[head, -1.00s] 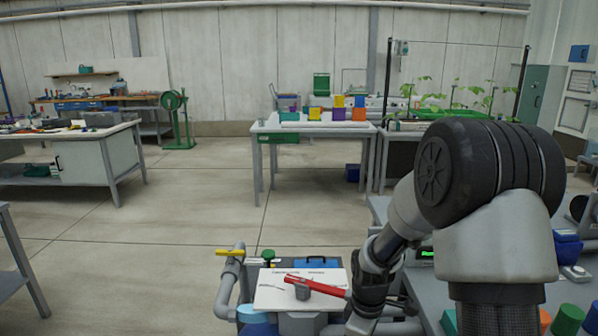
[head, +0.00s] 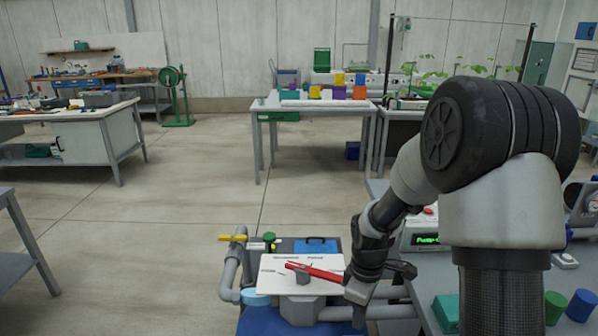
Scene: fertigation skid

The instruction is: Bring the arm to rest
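My arm comes in from the right side of the head view and bends down toward the skid. My gripper (head: 356,292) hangs at its lower end, close to the right end of a red lever-like handle (head: 315,271). The handle lies slanted over a grey fitting in front of a white labelled board (head: 272,281). I cannot tell whether the gripper touches the handle. The fingers are small and partly hidden by the wrist, so their opening is unclear.
Grey pipes with a yellow-handled valve (head: 233,238) stand left of the board. A control box with a green display (head: 424,239) is right of my wrist. Green and blue caps (head: 582,305) sit on the right bench. Open floor lies left; a table (head: 315,107) stands behind.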

